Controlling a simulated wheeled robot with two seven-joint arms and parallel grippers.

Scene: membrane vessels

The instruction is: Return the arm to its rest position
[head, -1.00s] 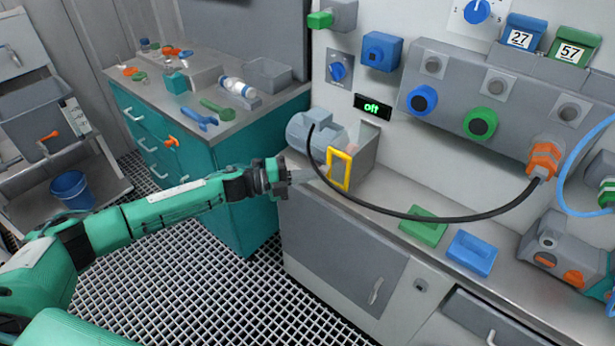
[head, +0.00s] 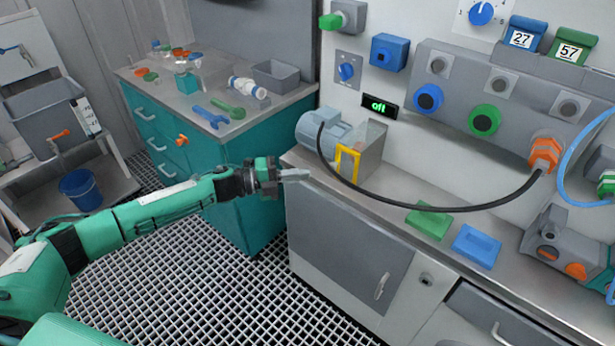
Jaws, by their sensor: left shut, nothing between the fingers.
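My left gripper (head: 297,175) is shut and empty. It points right, in front of the left end of the grey worktop (head: 395,213). My left arm comes in from the lower left, stretched out above the grating floor. The gripper is apart from the grey motor (head: 322,132) and the yellow handle (head: 347,162), which stand behind it on the worktop. My right gripper is not in the view.
A teal cabinet (head: 237,215) with tools on top stands behind the arm. A black hose (head: 440,209) loops from the motor to an orange connector (head: 545,153). A green block (head: 428,222) and a blue block (head: 476,247) lie on the worktop. A blue bucket (head: 80,190) is at left.

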